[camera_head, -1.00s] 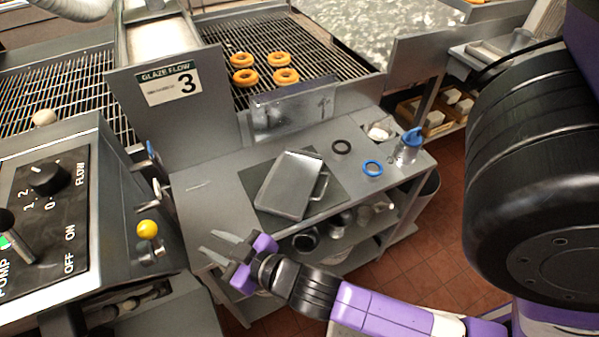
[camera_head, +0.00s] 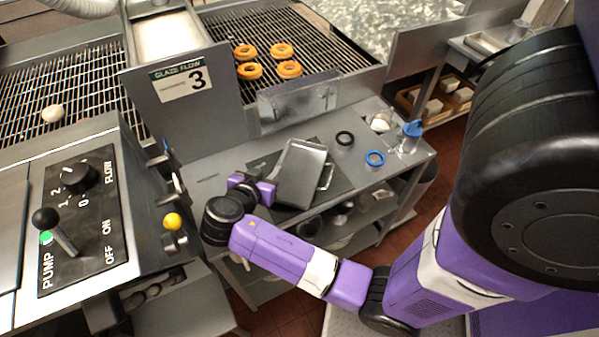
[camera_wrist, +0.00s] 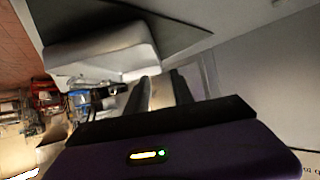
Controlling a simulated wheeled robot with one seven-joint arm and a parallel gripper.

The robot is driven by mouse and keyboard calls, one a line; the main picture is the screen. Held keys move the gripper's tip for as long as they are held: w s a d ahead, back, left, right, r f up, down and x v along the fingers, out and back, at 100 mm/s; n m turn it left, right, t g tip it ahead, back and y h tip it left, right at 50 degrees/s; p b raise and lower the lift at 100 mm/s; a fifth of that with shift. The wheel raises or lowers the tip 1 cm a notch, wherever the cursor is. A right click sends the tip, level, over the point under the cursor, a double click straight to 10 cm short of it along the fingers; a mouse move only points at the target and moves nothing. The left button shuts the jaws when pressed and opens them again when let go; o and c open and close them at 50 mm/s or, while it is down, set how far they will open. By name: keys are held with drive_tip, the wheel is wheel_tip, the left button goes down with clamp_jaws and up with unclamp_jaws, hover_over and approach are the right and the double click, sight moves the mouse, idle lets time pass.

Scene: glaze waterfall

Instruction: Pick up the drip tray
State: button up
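The drip tray (camera_head: 302,165) is a shallow grey metal tray with a thin handle on its right side. It lies on a dark mat (camera_head: 341,181) on the steel worktop. It seems to be the pale slab in the wrist view (camera_wrist: 100,48), left of and above the fingers. My gripper (camera_head: 262,184) is close to the tray's left side; the head view does not show clearly whether it touches. In the wrist view my gripper (camera_wrist: 163,84) has its two fingers apart with a gap between them, and nothing is clearly held.
A black ring (camera_head: 345,138), a blue ring (camera_head: 375,158) and a blue-topped container (camera_head: 411,136) stand right of the tray. The glaze flow sign plate (camera_head: 185,95) rises behind.

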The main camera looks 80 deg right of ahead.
drive_tip(key=x, duration=0.3)
drive_tip(key=p+x, duration=0.1)
drive_tip(key=x, duration=0.1)
drive_tip(key=shift+w+d+f, duration=0.1)
drive_tip(key=shift+d+f, duration=0.1)
drive_tip(key=shift+f, duration=0.3)
drive_tip(key=shift+c, duration=0.4)
clamp_jaws()
drive_tip(key=shift+r, duration=0.1)
idle(0.5)
